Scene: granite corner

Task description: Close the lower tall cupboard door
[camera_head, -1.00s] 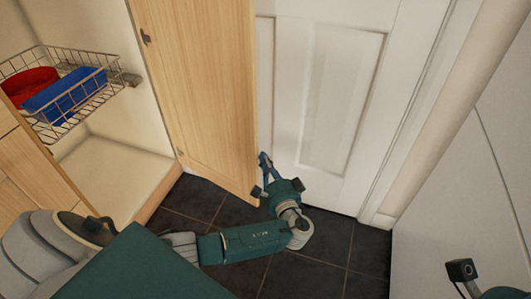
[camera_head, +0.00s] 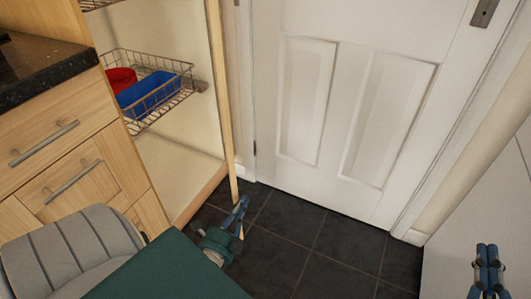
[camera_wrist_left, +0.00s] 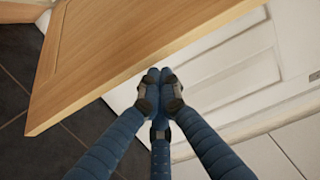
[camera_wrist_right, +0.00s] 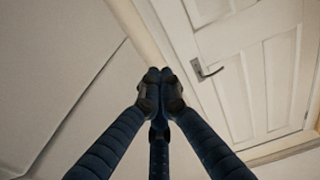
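The tall cupboard door (camera_head: 219,90) is a light wood panel, seen nearly edge-on in the head view. It stands open at the right side of the cupboard (camera_head: 185,135), whose inside shows. In the left wrist view the door's panel and lower edge (camera_wrist_left: 120,60) cross above the fingers. My left gripper (camera_head: 240,208) is at the door's lower free end, fingers together. In the left wrist view its fingertips (camera_wrist_left: 158,78) are at the door's edge; I cannot tell whether they touch it. My right gripper (camera_head: 487,258) is shut and empty at the lower right, away from the door.
A wire basket (camera_head: 150,118) with a red container (camera_head: 120,78) and a blue container (camera_head: 150,90) is inside the cupboard. Drawers under a dark granite worktop (camera_head: 45,72) stand at left. A closed white room door (camera_head: 340,100) is behind. The dark tiled floor (camera_head: 310,240) is clear.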

